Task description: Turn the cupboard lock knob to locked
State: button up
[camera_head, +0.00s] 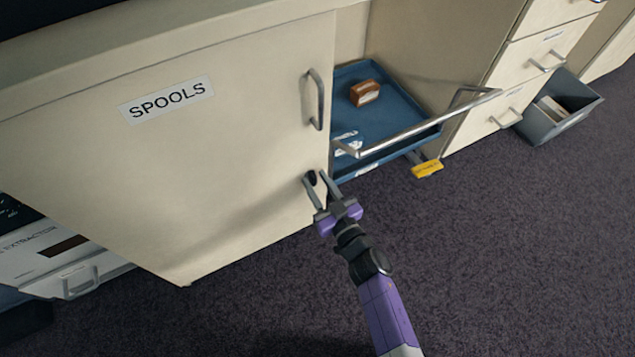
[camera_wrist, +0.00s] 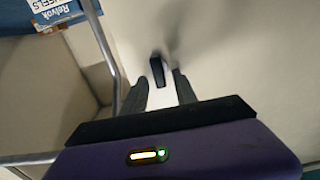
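The cupboard door (camera_head: 230,130) is a cream panel labelled SPOOLS, and it looks closed. Its lock knob (camera_head: 311,177) is a small dark piece low near the door's right edge. In the wrist view the knob (camera_wrist: 157,71) shows as a short black bar, standing close to upright in the picture. My gripper (camera_head: 315,178) is at the knob with its two fingers apart. In the wrist view my gripper (camera_wrist: 160,85) has the knob just past and between its fingertips, with pale door showing in the gap. I cannot tell whether either finger touches it.
A bar door handle (camera_head: 315,100) is above the knob. To the right, a blue pull-out tray (camera_head: 395,95) with a metal rail (camera_head: 425,128) holds a brown item (camera_head: 365,92). A yellow tag (camera_head: 427,169) is below it. The carpet in front is clear.

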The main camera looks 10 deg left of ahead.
grip_shut()
jog(key=shift+n, duration=0.4)
jog(key=n+b, duration=0.1)
jog(key=n, duration=0.2)
jog(key=shift+s+a+f, duration=0.1)
jog(key=n, duration=0.1)
jog(key=n+b, duration=0.1)
jog(key=n, duration=0.1)
jog(key=shift+s+a+f+n, duration=0.1)
jog(key=shift+a+n, duration=0.05)
jog(key=shift+n, duration=0.15)
jog(key=n, duration=0.1)
jog(key=n+b, duration=0.1)
jog(key=n, duration=0.1)
jog(key=n+b, duration=0.1)
jog(key=n, duration=0.1)
jog(key=shift+s+a+f, duration=0.1)
jog(key=shift+a+f, duration=0.1)
jog(key=shift+f, duration=0.05)
jog(key=n+b, duration=0.2)
jog(key=n, duration=0.3)
jog(key=shift+a+f, duration=0.1)
jog(key=shift+f, duration=0.05)
jog(key=shift+n, duration=0.4)
